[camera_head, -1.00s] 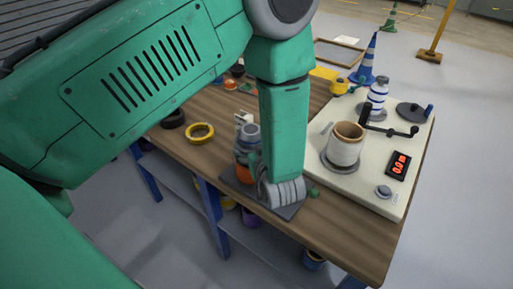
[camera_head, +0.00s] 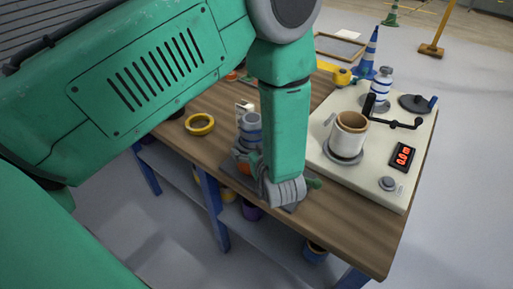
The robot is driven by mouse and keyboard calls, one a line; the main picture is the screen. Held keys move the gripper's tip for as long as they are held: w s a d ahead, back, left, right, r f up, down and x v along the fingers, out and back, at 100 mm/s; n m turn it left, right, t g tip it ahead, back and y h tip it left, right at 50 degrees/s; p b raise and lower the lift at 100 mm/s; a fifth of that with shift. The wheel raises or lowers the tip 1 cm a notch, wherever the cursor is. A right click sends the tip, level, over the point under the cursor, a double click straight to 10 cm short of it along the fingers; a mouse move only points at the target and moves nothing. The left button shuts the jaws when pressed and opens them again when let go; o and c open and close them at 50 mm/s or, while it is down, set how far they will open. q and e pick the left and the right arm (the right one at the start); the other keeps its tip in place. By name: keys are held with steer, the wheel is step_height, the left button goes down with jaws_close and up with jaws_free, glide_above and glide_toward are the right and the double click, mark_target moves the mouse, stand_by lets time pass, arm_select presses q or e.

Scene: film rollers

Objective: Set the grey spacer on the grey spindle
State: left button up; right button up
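My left arm comes in from the left, and its green forearm drops over the table's front. My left gripper (camera_head: 286,192) shows as a grey ribbed part low over a dark plate (camera_head: 230,174); its fingertips are not clear. Just left of the forearm stands a grey cylindrical piece (camera_head: 251,124), partly covered by the arm. I cannot tell whether it is the grey spacer or part of the grey spindle. No grey spindle can be made out for certain. My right gripper is not in view.
A cream machine (camera_head: 385,193) with a red display, a crank and a white-and-tan roller (camera_head: 348,135) stands on the right. A yellow ring (camera_head: 200,124) lies on the wooden table (camera_head: 335,232). The front right of the table is clear. A blue cone (camera_head: 368,55) stands behind.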

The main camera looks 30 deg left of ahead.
arm_select(q)
steer(key=v, duration=1.2)
steer(key=shift+f, duration=0.1)
stand_by(0.4)
